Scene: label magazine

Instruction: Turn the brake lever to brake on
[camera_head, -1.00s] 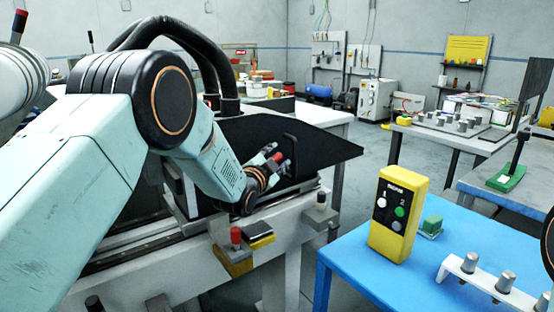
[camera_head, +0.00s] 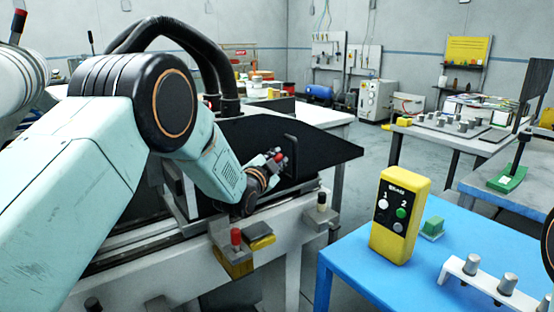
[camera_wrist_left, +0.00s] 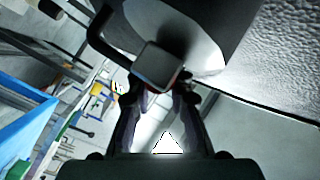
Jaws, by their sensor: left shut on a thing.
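The brake lever's red tip (camera_head: 280,156) shows at my left gripper (camera_head: 278,160), in front of a black sloped panel. In the left wrist view a dark lever with a square, reddish-edged end (camera_wrist_left: 158,65) stands at the fingers of my left gripper (camera_wrist_left: 160,98). The left gripper is shut on the lever; the fingers hide part of it. I cannot read any brake on or off marking. My right gripper is not in view.
The black panel (camera_head: 325,148) with an upright black handle (camera_head: 291,155) rises behind the gripper. A red-topped knob (camera_head: 236,237) stands on the machine's front. A yellow control box (camera_head: 398,218) stands on a blue table (camera_head: 350,278) to the right. Floor shows beyond.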

